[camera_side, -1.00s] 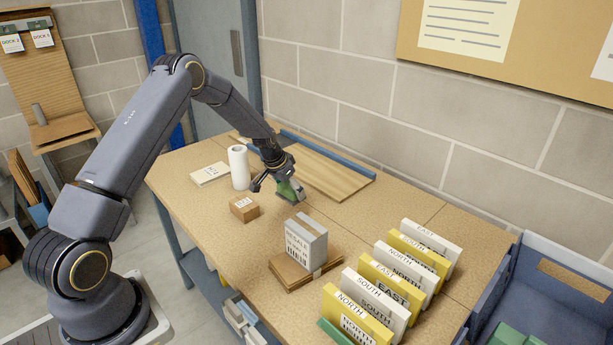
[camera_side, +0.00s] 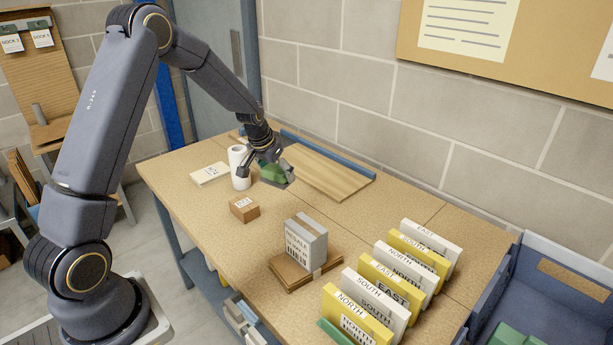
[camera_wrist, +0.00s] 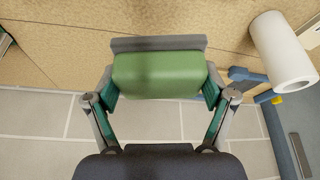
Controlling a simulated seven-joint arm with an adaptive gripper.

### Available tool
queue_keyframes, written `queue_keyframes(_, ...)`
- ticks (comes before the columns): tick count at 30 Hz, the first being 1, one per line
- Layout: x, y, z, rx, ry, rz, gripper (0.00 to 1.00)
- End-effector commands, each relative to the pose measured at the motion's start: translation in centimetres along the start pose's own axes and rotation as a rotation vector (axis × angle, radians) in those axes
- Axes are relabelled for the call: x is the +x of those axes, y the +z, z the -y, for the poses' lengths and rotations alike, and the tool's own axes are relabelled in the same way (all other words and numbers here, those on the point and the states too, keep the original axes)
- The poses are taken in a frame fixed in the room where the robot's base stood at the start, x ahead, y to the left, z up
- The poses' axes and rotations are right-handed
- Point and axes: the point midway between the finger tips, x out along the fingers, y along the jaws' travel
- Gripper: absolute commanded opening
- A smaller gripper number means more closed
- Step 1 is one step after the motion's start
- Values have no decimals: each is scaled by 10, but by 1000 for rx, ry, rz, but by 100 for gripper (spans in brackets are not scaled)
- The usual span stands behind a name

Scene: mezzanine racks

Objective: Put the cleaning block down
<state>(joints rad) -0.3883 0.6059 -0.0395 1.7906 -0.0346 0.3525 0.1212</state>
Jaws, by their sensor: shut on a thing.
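The cleaning block (camera_side: 274,174) is green with a grey strip along one edge. My gripper (camera_side: 269,165) is shut on it and holds it near the wooden board, by the white roll. In the wrist view the green block (camera_wrist: 156,75) sits between the two fingers of my gripper (camera_wrist: 160,84), its grey strip at the far edge. In the side view the block appears raised above the table (camera_side: 235,265). The exact gap beneath it cannot be told.
The white roll (camera_side: 239,168) stands just left of the block. A wooden board (camera_side: 325,174) with a blue rail lies behind it. A small brown box (camera_side: 244,208), a grey carton (camera_side: 305,243) and a row of yellow and white folders (camera_side: 395,275) stand nearer. Table around the small box is bare.

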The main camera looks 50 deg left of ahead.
Motion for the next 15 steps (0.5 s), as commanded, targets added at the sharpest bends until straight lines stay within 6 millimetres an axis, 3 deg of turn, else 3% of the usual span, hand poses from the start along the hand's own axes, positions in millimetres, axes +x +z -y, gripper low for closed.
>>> queue_keyframes(5, 24, -49, -52, -6, -4, 0, 47)
queue_keyframes(7, 33, -64, -82, 11, 3, 0, 47)
queue_keyframes(11, 49, -77, -145, 74, 30, 2, 47)
queue_keyframes(15, 61, -74, -204, 169, 69, 3, 47)
